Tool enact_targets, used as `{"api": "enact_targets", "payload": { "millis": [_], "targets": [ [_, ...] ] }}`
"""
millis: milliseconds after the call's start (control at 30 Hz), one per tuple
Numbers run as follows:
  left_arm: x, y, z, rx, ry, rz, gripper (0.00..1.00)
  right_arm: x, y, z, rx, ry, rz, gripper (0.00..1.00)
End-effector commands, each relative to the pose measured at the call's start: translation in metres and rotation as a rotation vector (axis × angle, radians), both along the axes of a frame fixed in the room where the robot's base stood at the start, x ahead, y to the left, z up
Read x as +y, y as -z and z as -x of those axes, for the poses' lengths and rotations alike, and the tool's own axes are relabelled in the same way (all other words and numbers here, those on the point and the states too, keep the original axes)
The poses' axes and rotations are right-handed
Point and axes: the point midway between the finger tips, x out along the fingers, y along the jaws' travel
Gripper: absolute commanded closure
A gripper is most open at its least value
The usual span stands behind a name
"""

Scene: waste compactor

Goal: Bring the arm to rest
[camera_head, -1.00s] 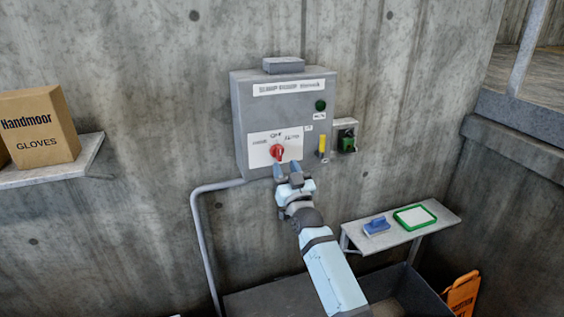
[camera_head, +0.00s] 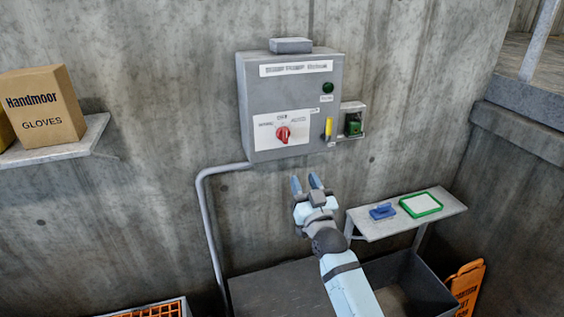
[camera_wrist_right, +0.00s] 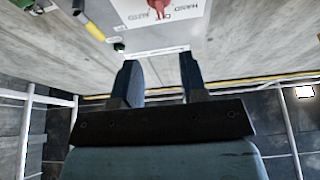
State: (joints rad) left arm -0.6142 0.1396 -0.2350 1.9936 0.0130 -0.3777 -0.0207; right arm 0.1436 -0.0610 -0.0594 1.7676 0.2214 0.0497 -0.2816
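My right gripper (camera_head: 306,184) is in front of the wall, below the grey control box (camera_head: 290,90). Its two blue fingers are apart with nothing between them, and it touches nothing that I can see. In the right wrist view its fingers (camera_wrist_right: 160,82) are also spread and empty. The red rotary switch (camera_head: 283,134) sits on the white plate of the box, above and left of the gripper. The switch also shows at the top of the right wrist view (camera_wrist_right: 158,6). My left gripper is not in view.
A shelf (camera_head: 436,214) at the right holds a blue block (camera_head: 382,211) and a green-framed tray (camera_head: 421,195). A gloves carton (camera_head: 42,108) stands on a left shelf (camera_head: 60,150). A pipe (camera_head: 206,220) runs down the wall. A dark bin (camera_head: 415,285) lies below.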

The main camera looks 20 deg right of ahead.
Motion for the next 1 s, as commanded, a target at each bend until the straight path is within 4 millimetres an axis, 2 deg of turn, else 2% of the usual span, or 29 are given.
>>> {"api": "enact_targets", "payload": {
  "millis": [67, 167, 267, 367, 467, 500, 600, 700, 833, 900, 1000],
  "targets": [
    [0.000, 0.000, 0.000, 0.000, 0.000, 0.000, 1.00, 0.000, 0.001, 0.001, 0.003, -0.001, 0.000, 0.61],
    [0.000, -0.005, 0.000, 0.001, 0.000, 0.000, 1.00, 0.001, 0.012, 0.009, 0.039, -0.010, 0.009, 0.61],
    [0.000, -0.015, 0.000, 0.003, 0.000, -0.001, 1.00, 0.006, 0.045, 0.033, 0.138, -0.036, 0.030, 0.61],
    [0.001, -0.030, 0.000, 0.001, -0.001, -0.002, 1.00, 0.012, 0.091, 0.077, 0.291, -0.076, 0.060, 0.61],
    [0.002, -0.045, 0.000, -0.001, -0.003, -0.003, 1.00, 0.020, 0.138, 0.135, 0.465, -0.120, 0.088, 0.61],
    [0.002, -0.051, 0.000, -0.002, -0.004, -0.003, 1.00, 0.023, 0.154, 0.159, 0.533, -0.136, 0.095, 0.61],
    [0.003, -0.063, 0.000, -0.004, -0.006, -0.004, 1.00, 0.028, 0.187, 0.220, 0.692, -0.172, 0.113, 0.61],
    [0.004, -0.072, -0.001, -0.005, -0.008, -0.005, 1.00, 0.032, 0.209, 0.273, 0.821, -0.199, 0.126, 0.61],
    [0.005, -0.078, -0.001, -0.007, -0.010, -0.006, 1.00, 0.035, 0.224, 0.318, 0.926, -0.219, 0.134, 0.61],
    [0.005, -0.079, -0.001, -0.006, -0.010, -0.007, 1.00, 0.036, 0.228, 0.330, 0.954, -0.223, 0.135, 0.61],
    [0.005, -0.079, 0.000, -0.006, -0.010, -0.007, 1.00, 0.036, 0.229, 0.334, 0.964, -0.225, 0.135, 0.61]
  ]
}}
